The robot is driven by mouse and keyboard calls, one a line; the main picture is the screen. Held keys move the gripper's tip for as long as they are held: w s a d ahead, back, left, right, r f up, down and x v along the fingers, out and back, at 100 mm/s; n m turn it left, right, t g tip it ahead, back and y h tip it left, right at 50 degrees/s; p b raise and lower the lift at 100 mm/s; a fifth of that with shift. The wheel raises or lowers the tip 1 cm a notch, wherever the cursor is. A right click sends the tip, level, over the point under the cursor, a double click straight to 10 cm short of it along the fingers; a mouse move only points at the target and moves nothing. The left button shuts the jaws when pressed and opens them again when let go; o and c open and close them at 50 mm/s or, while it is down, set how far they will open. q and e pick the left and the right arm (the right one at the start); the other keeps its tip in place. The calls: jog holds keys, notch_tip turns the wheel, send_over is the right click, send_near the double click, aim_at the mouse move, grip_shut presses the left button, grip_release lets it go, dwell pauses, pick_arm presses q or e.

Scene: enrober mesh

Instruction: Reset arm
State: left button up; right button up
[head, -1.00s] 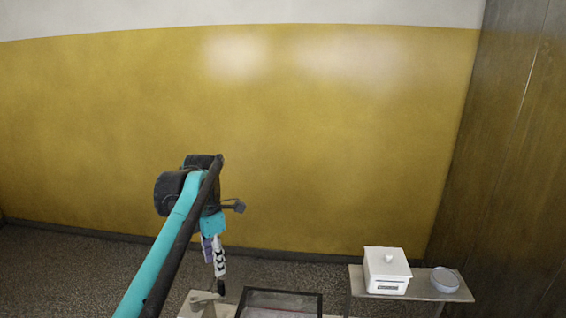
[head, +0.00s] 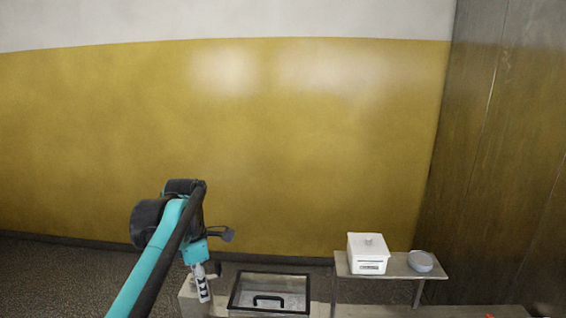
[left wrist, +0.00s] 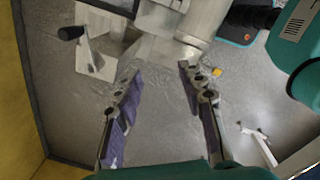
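My left arm comes in from the lower left of the head view. Its gripper (head: 201,285) points down beside the left end of a machine. In the left wrist view the two fingers with purple pads (left wrist: 158,70) stand apart with nothing between them. Below them are the grey floor and pale machine parts (left wrist: 155,55). A crank with a black knob (left wrist: 70,33) shows at the upper left of that view, clear of the fingers. My right gripper shows in neither view.
A dark-framed clear lid with a black handle (head: 268,300) lies on the machine at bottom centre. A side table (head: 395,265) at the right bears a white lidded box (head: 367,254) and a round bluish dish (head: 421,261). A yellow wall (head: 300,150) stands behind.

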pick_arm(q)
jog(key=s+f+m+t+b, duration=0.2)
jog(key=s+f+m+b, duration=0.4)
jog(key=f, duration=0.5)
jog(key=s+d+f+m+t+b, duration=0.1)
jog(key=s+f+m+t+b, duration=0.1)
jog(key=s+f+m+b, duration=0.5)
jog(key=s+f+m+t+b, duration=0.2)
jog(key=s+f+m+b, duration=0.4)
jog(key=f, duration=1.1)
jog(key=m+b, duration=0.2)
jog(key=m, duration=0.2)
jog(key=shift+s+d+m, duration=0.3)
jog(key=shift+s+d, duration=0.05)
jog(key=shift+d, duration=0.05)
jog(key=shift+f, duration=0.1)
